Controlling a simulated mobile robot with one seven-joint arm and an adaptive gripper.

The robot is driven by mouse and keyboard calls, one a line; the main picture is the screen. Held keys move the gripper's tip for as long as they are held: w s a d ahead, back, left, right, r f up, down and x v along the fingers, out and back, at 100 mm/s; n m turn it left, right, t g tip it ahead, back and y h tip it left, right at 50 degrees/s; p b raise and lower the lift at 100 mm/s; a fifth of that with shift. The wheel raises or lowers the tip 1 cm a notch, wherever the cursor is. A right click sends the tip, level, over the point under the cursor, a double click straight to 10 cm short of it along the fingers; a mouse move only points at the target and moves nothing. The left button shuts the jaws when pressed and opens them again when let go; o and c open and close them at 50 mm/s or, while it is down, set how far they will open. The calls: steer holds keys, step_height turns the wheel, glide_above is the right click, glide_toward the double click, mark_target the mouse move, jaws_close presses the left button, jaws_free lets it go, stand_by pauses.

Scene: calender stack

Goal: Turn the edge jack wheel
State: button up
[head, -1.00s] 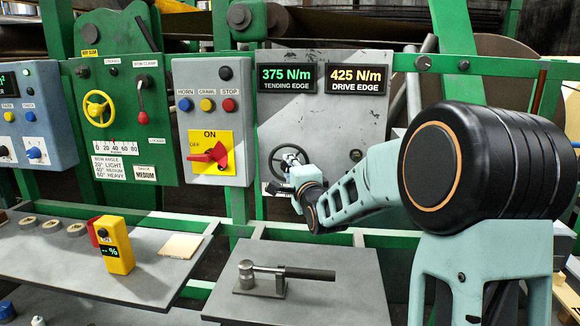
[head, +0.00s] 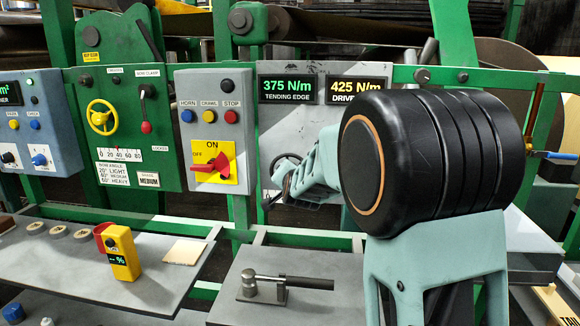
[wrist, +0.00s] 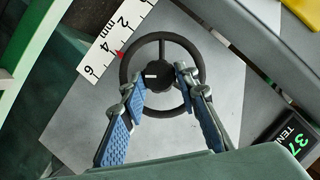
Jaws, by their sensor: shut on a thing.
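The edge jack wheel (wrist: 157,75) is a black round handwheel with spokes and a dark hub on a grey panel in the wrist view. My gripper (wrist: 162,80) has its blue-padded fingers on either side of the hub, shut on the wheel. In the head view, the wheel (head: 273,172) is mostly hidden behind my gripper (head: 290,182) and arm. A white mm scale (wrist: 118,35) lies beside the rim, with a red pointer near the 4. The tending edge display (head: 287,89) reads 375 N/m. The drive edge display (head: 352,88) reads 425 N/m and is partly covered by my arm.
Left of the wheel stands a grey switch box (head: 213,130) with a red rotary switch. A green panel (head: 125,135) carries a small yellow wheel. Below, a grey shelf (head: 225,300) bears a metal tool with a black handle (head: 305,284). A yellow meter (head: 122,252) stands farther left.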

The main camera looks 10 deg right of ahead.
steer(key=n+p, duration=0.1)
steer(key=p, duration=0.3)
steer(key=n+h+p, duration=0.1)
steer(key=p, duration=0.3)
steer(key=shift+a+r+n+g+h, duration=0.15)
steer(key=shift+r+n+g+h, duration=0.15)
steer(key=shift+n+g, duration=0.1)
steer(key=shift+w+f+p, duration=0.1)
steer(key=shift+f+p, duration=0.05)
steer(key=shift+p, duration=0.45)
steer(key=o, duration=1.1)
steer(key=shift+o, duration=0.2)
steer(key=v, duration=1.2)
